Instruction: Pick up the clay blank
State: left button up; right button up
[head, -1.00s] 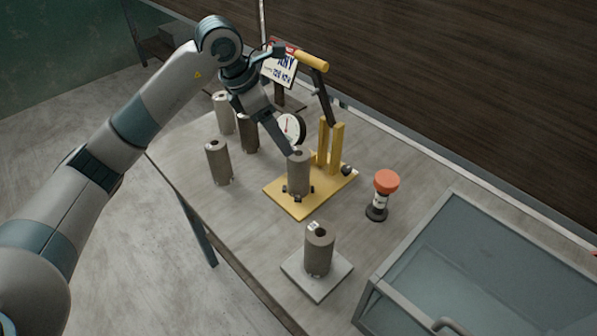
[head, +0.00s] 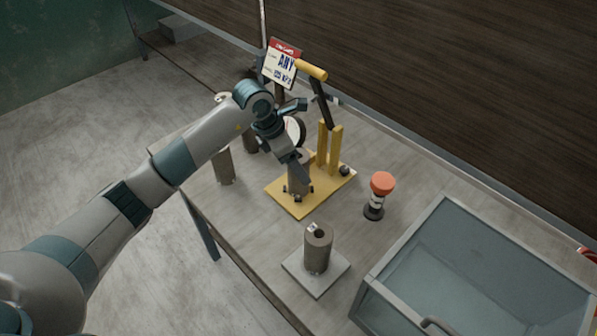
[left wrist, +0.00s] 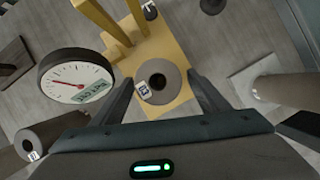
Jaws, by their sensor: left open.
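Several grey-brown clay cylinders stand on the table. One clay blank (head: 295,188) stands upright on the yellow base (head: 300,208) of a lever press. My left gripper (head: 299,172) is open over it and hides its upper part in the head view. In the left wrist view the blank's round top (left wrist: 172,74), with a dark centre hole and a small white label, lies between my two open fingers (left wrist: 160,80). I cannot tell whether the fingers touch it. My right gripper is in neither view.
Another cylinder (head: 317,255) stands on a pale square plate (head: 300,276) at the front. The press posts (head: 331,150) and lever rise behind, close to a dial gauge (left wrist: 78,75). An orange-topped object (head: 381,184) and a glass-walled bin (head: 470,265) are at the right.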

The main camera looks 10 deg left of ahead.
aim_at(295, 188)
pick_arm(q)
jog(key=p+x, duration=0.3)
jog(key=x, duration=0.1)
jog(key=shift+d+r, duration=0.1)
jog(key=shift+d, duration=0.05)
jog(key=shift+w+d+f, duration=0.15)
jog(key=shift+w+f, duration=0.1)
jog(key=shift+f, duration=0.35)
grip_shut()
jog(key=shift+r, duration=0.1)
jog(key=shift+r, duration=0.1)
